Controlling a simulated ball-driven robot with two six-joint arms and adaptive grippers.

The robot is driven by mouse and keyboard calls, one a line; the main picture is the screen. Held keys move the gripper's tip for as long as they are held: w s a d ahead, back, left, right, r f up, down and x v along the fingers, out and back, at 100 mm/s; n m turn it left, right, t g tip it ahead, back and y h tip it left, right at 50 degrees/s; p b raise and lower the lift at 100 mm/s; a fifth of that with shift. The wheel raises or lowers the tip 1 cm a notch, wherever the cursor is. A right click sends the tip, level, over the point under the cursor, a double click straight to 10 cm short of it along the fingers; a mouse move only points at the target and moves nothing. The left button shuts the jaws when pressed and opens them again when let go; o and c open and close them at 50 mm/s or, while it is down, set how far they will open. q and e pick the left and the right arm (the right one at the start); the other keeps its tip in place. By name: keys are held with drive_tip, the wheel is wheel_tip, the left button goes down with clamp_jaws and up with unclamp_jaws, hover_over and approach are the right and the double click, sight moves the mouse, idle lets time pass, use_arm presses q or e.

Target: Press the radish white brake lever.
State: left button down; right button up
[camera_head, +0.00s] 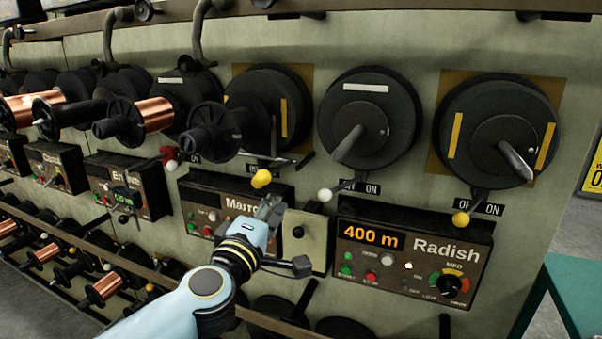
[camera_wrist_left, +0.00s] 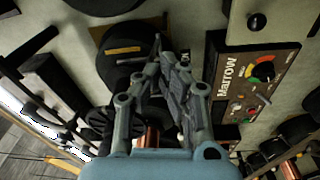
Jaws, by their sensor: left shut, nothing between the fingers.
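The Radish panel (camera_head: 415,262) is a dark box with an orange "400 m" display, on the right of the head view. A lever with a white ball knob (camera_head: 325,195) stands at its upper left, beside an OFF/ON label. A lever with a yellow knob (camera_head: 461,219) stands above the panel's right part. My left gripper (camera_head: 272,207) is shut and empty, in front of the right end of the Marrow panel (camera_head: 205,208), left of the white knob and apart from it. The left wrist view shows its closed fingers (camera_wrist_left: 178,72) beside the Marrow panel (camera_wrist_left: 252,82). My right gripper is out of view.
Another yellow knob (camera_head: 261,178) stands just above my left gripper. A pale box with a black button (camera_head: 305,235) sits between the two panels. Black spool discs (camera_head: 368,118) with protruding handles line the wall above. A teal table (camera_head: 575,290) stands at the lower right.

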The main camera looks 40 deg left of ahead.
sight(339, 187)
use_arm(q)
drive_tip(key=w, duration=0.9)
drive_tip(key=shift+w+d+f, duration=0.15)
drive_tip(key=shift+w+d, duration=0.1)
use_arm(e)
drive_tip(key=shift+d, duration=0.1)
use_arm(q)
drive_tip(key=shift+d, duration=0.15)
idle(0.4)
